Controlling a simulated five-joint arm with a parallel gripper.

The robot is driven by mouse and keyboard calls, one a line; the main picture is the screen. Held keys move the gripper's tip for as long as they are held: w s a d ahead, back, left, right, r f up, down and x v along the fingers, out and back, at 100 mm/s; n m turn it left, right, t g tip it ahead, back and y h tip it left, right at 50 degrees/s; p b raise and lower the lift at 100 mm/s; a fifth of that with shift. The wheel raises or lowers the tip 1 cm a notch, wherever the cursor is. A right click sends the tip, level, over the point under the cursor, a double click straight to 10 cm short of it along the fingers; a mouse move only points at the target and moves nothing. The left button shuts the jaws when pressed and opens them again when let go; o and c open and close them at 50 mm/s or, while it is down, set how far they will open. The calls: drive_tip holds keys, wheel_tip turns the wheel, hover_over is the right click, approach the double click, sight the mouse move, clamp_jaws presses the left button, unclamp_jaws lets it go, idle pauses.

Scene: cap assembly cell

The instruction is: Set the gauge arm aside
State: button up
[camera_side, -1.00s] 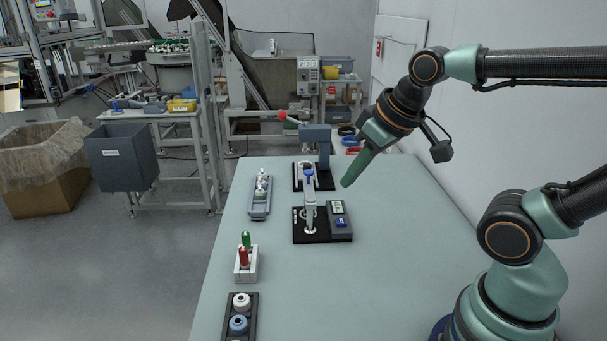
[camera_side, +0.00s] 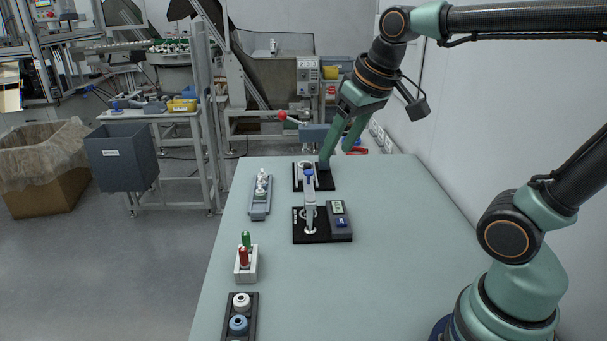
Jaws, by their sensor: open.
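The gauge (camera_side: 322,237) sits on a black base in the middle of the table, with a grey display unit (camera_side: 338,208) at its right. Its upright pale arm (camera_side: 310,205) has a blue top and stands over a round silver seat. My gripper (camera_side: 336,157) is open, with its two green fingers apart and pointing down. It is behind and to the right of the gauge arm, apart from it.
The press has a red-knobbed lever (camera_side: 283,116). A grey tray with small parts (camera_side: 259,212) lies left of the gauge. A white block (camera_side: 246,274) holds a red and a green piece. A dark tray (camera_side: 230,325) of round caps is in front.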

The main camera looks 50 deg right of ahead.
drive_tip(key=w+d+r+m+g, duration=0.1)
drive_tip(key=w+d+r+m, duration=0.2)
drive_tip(key=w, duration=0.4)
drive_tip(key=m+g, duration=0.4)
drive_tip(key=m, duration=0.1)
hover_over(308, 164)
wheel_tip(308, 164, down, 7)
wheel_tip(308, 164, down, 12)
drive_tip(key=shift+r, duration=0.2)
clamp_jaws()
drive_tip(key=shift+r, duration=0.1)
idle(0.8)
